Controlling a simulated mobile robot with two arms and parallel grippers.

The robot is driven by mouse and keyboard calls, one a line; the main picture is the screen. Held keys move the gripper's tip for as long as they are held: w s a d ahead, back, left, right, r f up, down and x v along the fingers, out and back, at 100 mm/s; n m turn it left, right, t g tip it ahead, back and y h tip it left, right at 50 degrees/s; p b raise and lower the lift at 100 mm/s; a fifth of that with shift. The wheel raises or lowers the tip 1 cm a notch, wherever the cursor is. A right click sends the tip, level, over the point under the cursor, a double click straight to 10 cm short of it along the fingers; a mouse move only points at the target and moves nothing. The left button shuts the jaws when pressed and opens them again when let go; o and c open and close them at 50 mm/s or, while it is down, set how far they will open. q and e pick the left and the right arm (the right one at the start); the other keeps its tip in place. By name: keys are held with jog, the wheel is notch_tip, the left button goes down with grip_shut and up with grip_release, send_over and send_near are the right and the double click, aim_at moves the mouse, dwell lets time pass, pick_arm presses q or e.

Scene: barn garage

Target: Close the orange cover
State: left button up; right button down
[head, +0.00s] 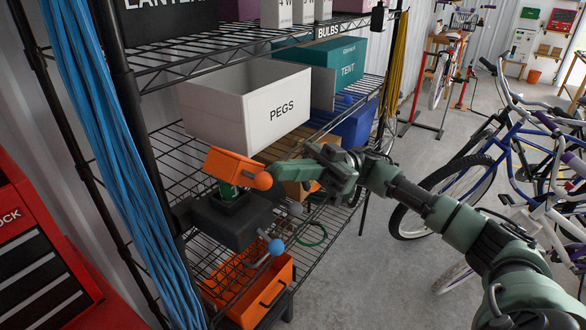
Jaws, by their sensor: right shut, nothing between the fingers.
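The orange cover (232,164) is a small box-shaped lid with a round orange knob (263,181) at its right side. It stands tilted up over a dark grey housing (225,222) on the wire shelf. A green item (227,190) shows in the gap beneath the cover, so the cover is raised. My right gripper (277,172) comes in from the right, shut and empty. Its tips are right beside the knob; I cannot tell whether they touch it. My left gripper is not in view.
A blue-knobbed lever (275,247) sits in front of the housing, above an open orange drawer (266,292). A white PEGS bin (270,105) is behind. Blue cords (112,150) hang at the left rack post. Bicycles (500,165) stand right, with bare floor (350,270) between.

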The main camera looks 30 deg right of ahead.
jog(key=a+h+p, duration=0.1)
jog(key=h+p, duration=0.2)
jog(key=s+a+n+h+p, duration=0.1)
jog(key=a+h+p, duration=0.1)
jog(key=h+p, duration=0.1)
jog(key=shift+s+a+n+t, duration=0.2)
jog(key=shift+n+t, duration=0.1)
jog(key=shift+t, duration=0.1)
jog(key=shift+f, duration=0.15)
dwell(0.4)
